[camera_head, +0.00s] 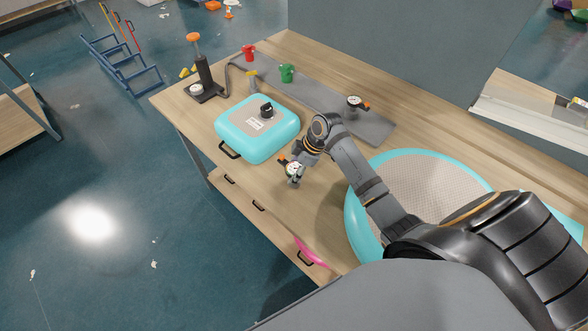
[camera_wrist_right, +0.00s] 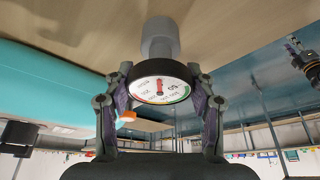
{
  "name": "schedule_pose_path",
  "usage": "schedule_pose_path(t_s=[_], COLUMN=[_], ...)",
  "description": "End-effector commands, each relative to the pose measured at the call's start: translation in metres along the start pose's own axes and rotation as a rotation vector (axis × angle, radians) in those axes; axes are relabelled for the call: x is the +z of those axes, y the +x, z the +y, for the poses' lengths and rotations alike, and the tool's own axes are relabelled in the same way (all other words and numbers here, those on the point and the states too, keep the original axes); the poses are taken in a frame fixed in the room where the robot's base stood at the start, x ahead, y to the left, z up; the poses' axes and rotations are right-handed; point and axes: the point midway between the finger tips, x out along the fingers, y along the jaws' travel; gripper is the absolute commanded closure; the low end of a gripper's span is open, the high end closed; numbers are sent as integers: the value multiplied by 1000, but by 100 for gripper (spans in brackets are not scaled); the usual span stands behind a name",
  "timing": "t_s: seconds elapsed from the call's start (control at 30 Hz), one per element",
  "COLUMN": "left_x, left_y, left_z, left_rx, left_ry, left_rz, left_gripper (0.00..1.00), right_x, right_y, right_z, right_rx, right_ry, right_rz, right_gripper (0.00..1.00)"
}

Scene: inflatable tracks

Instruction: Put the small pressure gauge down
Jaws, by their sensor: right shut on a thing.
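The small pressure gauge (camera_head: 292,168) has a round white dial with coloured marks, a dark rim and an orange part. My right gripper (camera_head: 297,176) is shut on it over the table's front part, right of the turquoise case. In the right wrist view the gauge (camera_wrist_right: 160,84) sits between the two fingers of the gripper (camera_wrist_right: 160,95), its red needle visible. Its grey stem points toward the wooden table top. I cannot tell whether the stem touches the wood. My left gripper is not in the head view.
The turquoise inflatable case (camera_head: 228,128) lies left of the gripper. A grey mat (camera_head: 322,108) behind carries another gauge (camera_head: 354,101) and a green fitting (camera_head: 287,73). A pump (camera_head: 205,78) stands at the far left. A large turquoise round inflatable (camera_head: 355,215) lies right. Bare wood (camera_head: 290,215) lies in front.

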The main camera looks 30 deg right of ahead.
Motion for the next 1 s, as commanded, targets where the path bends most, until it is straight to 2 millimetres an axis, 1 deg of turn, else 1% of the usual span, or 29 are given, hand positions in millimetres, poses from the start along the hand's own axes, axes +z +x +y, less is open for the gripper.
schedule_pose_path(t_s=[0.07,0.1,0.27,0.53,0.67,0.77,1.0], left_x=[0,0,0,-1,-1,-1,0], left_y=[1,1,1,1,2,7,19], left_z=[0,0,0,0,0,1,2], left_rx=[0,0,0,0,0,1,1], left_ry=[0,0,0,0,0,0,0], left_rz=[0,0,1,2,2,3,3], left_gripper=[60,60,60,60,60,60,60], right_x=[1,1,1,1,0,1,2], right_y=[2,3,2,2,-5,-22,-82], right_z=[0,0,0,0,1,1,2], right_rx=[0,0,0,0,2,5,6], right_ry=[0,0,0,0,0,-3,-3], right_rz=[0,0,0,0,0,-2,-4], right_gripper=[80,43,21,21,21,21,21])
